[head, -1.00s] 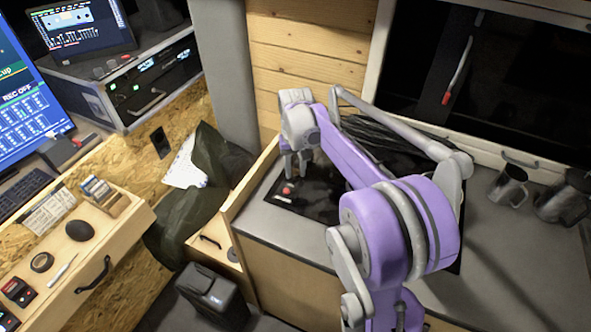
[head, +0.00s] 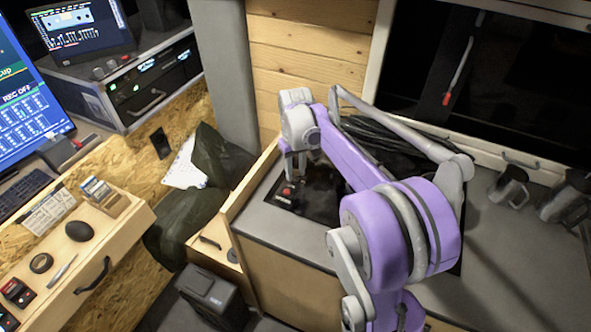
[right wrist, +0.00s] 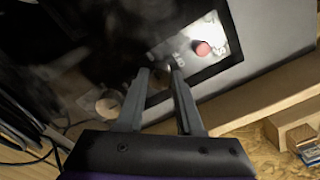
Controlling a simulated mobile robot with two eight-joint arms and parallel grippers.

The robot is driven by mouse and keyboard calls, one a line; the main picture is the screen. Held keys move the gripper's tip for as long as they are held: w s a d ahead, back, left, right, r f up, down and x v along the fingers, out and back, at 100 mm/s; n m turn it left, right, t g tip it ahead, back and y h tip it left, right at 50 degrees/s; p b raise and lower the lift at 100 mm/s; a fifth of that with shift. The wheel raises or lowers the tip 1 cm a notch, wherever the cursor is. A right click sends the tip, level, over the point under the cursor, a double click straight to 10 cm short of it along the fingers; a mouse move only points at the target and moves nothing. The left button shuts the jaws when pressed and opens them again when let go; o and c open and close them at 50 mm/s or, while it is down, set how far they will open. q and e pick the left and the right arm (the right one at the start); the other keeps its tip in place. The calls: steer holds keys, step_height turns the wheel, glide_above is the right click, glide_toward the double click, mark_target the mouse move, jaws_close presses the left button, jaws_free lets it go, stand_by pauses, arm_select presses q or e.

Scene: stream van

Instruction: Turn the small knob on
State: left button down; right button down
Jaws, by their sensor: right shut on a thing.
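My right gripper (head: 297,172) reaches down to a dark panel (head: 322,204) on the grey counter, close beside a red button (head: 287,191). In the right wrist view my right gripper (right wrist: 160,72) has its two fingers a little apart, with the tips at the panel and the red button (right wrist: 202,48) just to their right. The fingers are shut on the small knob, which is mostly hidden between the tips. Its exact angle cannot be told. A pale round piece (right wrist: 108,106) lies to the left of the fingers. My left gripper is not in view.
A wooden edge board (head: 250,190) borders the counter on the left. Black cables (head: 385,135) lie behind my right arm. Metal mugs (head: 510,186) stand at the right. A desk with a keyboard (head: 25,192) and screens is at the left.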

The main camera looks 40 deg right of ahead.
mark_target(296, 172)
steer(key=c, duration=0.6)
jaws_free()
steer(key=shift+o, duration=0.2)
steer(key=shift+r, duration=0.15)
step_height(296, 172, up, 11)
steer(key=shift+f+p, duration=0.2)
steer(key=shift+p, duration=0.1)
